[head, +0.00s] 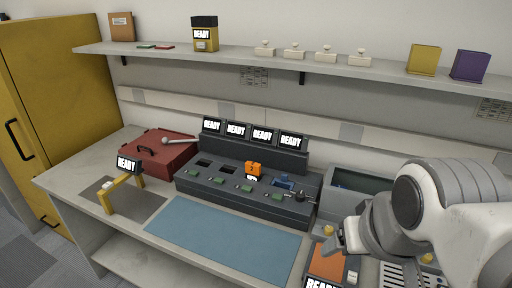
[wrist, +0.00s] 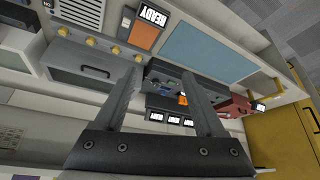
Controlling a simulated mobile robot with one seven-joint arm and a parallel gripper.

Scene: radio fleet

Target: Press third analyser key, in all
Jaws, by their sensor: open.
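A dark grey console (head: 215,186) stands on the bench with a row of several READY screens along its back. Green keys run along its front, one below each bay; the third from the left is a green key (head: 245,188). An orange block (head: 253,169) sits in the third bay, and a blue piece (head: 284,183) is in the fourth. The console also shows upside down in the wrist view (wrist: 157,102). My gripper (wrist: 165,95) is open and empty, with its fingers apart. In the head view it is right of the console, touching no key.
A blue mat (head: 222,229) lies in front of the console. An orange unit (head: 327,262) with a READY screen is near my arm. A grey bin (head: 358,184) stands right of the console, a red case (head: 160,153) left. A shelf (head: 220,62) runs above.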

